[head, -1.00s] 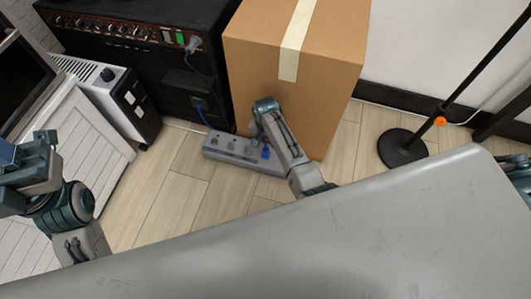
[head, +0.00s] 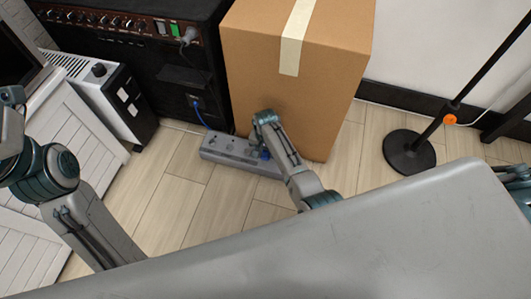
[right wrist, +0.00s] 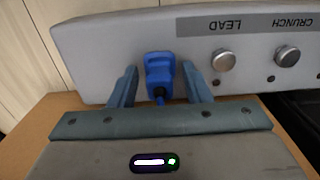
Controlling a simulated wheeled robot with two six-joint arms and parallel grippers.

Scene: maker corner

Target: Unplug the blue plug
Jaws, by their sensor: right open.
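The blue plug (right wrist: 160,72) sits in the side of a grey pedal unit (right wrist: 100,50) in the right wrist view, next to silver knobs. In the head view the plug (head: 265,155) shows at the right end of the unit (head: 225,149), partly behind my right arm. My right gripper (right wrist: 159,68) is open, with one finger on each side of the plug; I cannot tell whether they touch it. In the head view my right gripper (head: 260,140) is partly hidden by its own wrist. My left gripper (head: 10,125) is cut off at the left edge.
A cardboard box (head: 260,75) stands close behind the unit. A black amplifier (head: 150,60) is at the back left, with a blue cable (head: 203,119) running to the unit. A stand base (head: 409,153) is at right. The wooden floor (head: 190,200) in front is clear.

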